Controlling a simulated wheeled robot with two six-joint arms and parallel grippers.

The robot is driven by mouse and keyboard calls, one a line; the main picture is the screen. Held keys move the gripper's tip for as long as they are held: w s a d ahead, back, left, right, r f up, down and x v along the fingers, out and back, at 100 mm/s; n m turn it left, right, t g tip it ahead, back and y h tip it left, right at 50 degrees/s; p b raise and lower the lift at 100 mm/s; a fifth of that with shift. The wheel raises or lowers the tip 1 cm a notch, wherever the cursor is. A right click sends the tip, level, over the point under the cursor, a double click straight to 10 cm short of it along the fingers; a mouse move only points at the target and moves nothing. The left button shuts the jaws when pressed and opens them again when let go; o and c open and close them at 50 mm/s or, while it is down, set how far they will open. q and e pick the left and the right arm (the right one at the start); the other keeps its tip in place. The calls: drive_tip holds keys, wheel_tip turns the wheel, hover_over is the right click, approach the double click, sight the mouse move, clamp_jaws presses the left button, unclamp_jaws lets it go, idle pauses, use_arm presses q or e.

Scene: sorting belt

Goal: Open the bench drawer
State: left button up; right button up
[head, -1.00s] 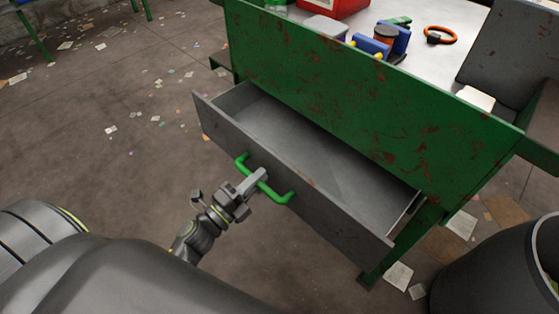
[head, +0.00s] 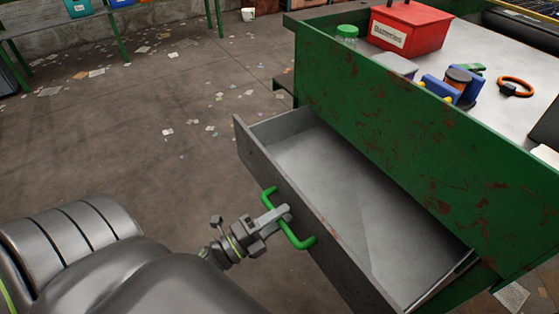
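The grey bench drawer (head: 330,185) stands pulled out of the green, rust-flecked bench (head: 400,120). Its inside shows and looks empty. A green bar handle (head: 302,240) is on its front. My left gripper (head: 278,216) is at the middle of the handle, with its fingers around the bar. The far finger is partly hidden, but the gripper looks closed on the bar. My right gripper is not in the view.
On the bench top are a red box (head: 410,28), a green-lidded jar (head: 346,36), a blue clamp-like object (head: 440,88) and an orange ring (head: 516,86). Paper scraps litter the open floor (head: 150,130) at left. Another table with bins stands at the far left.

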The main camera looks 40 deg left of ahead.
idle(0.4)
